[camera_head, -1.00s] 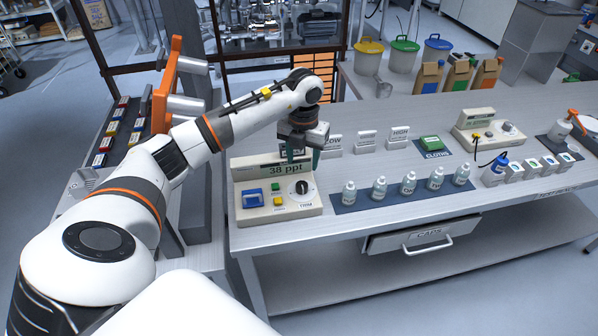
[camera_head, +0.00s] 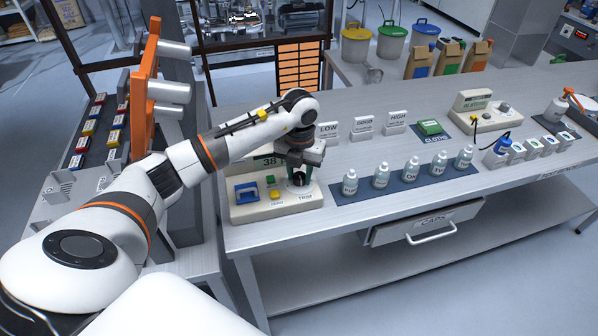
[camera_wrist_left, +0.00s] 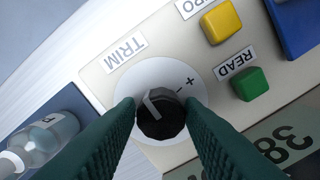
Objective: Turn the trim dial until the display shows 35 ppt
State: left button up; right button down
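The trim dial (camera_wrist_left: 162,112) is a black round knob with a white pointer line on a white round plate marked + and −. It sits on the beige meter (camera_head: 245,211), beside the TRIM label (camera_wrist_left: 125,47). My left gripper (camera_head: 300,172) points down at the dial. In the left wrist view its green fingers lie on both sides of the knob, with no clear gap. The display (camera_wrist_left: 280,145) reads 38, upside down in the wrist view; the gripper partly hides it in the head view. My right gripper is not in view.
A green READ button (camera_wrist_left: 250,84) and a yellow button (camera_wrist_left: 222,22) sit close to the dial. Several bottles stand on a dark mat (camera_head: 334,197) to the right. LOW, GOOD and HIGH signs (camera_head: 363,126) stand behind.

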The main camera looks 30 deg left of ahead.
pick_arm(q)
jog(key=c, duration=0.5)
jog(key=shift+n, duration=0.3)
jog(key=n, duration=0.3)
jog(key=shift+n, duration=0.3)
jog(key=n, duration=0.7)
jog(key=shift+w+n, duration=0.1)
jog(key=shift+n, duration=0.2)
jog(key=shift+n+p, duration=0.3)
jog(key=shift+n, duration=0.8)
